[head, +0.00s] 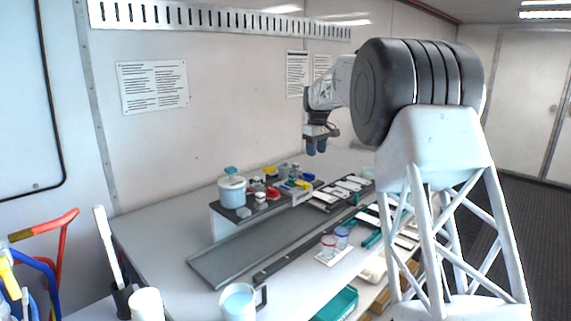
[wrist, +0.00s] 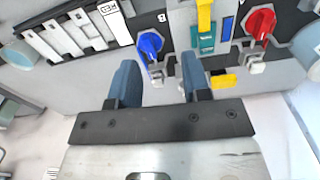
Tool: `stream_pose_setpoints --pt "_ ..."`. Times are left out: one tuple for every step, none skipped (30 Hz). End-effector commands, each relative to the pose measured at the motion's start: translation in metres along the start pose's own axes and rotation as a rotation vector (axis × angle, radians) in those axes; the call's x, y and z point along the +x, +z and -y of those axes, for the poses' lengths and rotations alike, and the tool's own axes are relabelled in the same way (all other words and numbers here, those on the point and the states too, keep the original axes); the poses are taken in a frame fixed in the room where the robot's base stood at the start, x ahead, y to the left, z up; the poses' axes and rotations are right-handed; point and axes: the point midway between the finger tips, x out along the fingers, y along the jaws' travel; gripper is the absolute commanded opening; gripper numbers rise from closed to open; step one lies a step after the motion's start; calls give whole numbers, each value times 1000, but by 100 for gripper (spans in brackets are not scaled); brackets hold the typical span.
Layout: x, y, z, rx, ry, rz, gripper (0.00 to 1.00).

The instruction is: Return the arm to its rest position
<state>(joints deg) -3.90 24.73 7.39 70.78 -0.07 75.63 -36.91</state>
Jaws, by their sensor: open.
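My gripper (head: 316,147) hangs from my arm above the far part of the bench in the head view, clear of everything below it. In the wrist view its two blue fingers (wrist: 158,88) are apart with nothing between them. Beyond the fingers, the wrist view shows a panel with a blue knob (wrist: 151,43), a red knob (wrist: 261,22), a yellow lever (wrist: 205,16) and a yellow block (wrist: 223,82). The knobs lie beyond the fingertips, and I see no contact.
A label sheet (head: 153,86) hangs on the wall. The air around my gripper is free.

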Motion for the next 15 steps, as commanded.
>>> stream_pose_setpoints --pt "-8 11 6 12 3 -4 44" --pt "-11 17 10 21 5 -6 44" --pt "-15 25 14 32 6 -8 44" --pt "-18 31 18 40 8 -9 44" --pt "-21 37 21 48 9 -11 44" --pt "-25 45 26 60 11 -14 44" --pt "-28 51 30 68 12 -16 44" --pt "-31 58 33 76 14 -18 44" --pt "-34 66 38 87 16 -20 44" --pt "-37 72 42 96 17 -22 44" --pt "-39 78 46 104 18 -23 44" --pt "-42 87 51 114 20 -26 44" --pt "-44 93 55 122 22 -28 44" --pt "-46 99 59 131 23 -30 44" --pt "-49 108 64 142 25 -34 44"
